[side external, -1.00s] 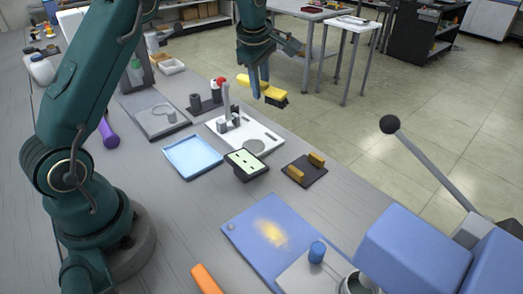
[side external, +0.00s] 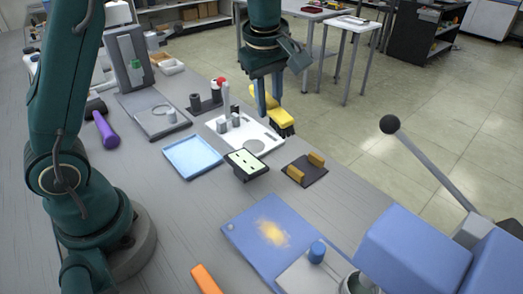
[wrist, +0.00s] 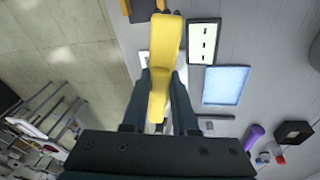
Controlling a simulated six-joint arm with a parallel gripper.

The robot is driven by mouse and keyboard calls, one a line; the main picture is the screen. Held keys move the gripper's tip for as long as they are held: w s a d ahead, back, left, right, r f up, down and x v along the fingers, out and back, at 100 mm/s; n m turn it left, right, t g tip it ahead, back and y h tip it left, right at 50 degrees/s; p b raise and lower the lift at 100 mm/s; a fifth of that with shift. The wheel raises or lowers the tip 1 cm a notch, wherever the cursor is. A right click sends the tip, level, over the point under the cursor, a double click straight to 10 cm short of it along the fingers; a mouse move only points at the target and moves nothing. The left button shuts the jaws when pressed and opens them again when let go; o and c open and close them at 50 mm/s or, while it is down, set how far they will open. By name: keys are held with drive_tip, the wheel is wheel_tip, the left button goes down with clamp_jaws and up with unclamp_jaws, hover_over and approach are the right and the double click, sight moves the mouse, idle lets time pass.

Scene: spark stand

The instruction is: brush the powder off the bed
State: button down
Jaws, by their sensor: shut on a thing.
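My gripper (side external: 270,106) is shut on a yellow brush (side external: 284,117) with dark bristles pointing down. It holds the brush in the air, over or near the far edge of the white stand plate. In the wrist view the yellow brush (wrist: 164,60) lies between the two fingers (wrist: 160,90). The blue bed (side external: 250,244) lies at the front of the table, with a patch of yellow powder (side external: 272,233) near its middle. The brush is well away from the bed, behind it.
A dark block with two yellow-brown posts (side external: 304,170) and a black-framed panel (side external: 247,164) stand between brush and bed. A light blue tray (side external: 193,157) lies to the left. A blue machine with a black-knobbed lever (side external: 430,165) stands at the right. An orange object (side external: 206,280) lies in front.

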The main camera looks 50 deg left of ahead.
drive_tip(key=s+d+m, duration=0.4)
drive_tip(key=s+d, duration=0.2)
drive_tip(key=s, duration=0.3)
drive_tip(key=shift+m+g, duration=0.4)
drive_tip(key=shift+s+f, duration=0.15)
drive_tip(key=shift+f, duration=2.1)
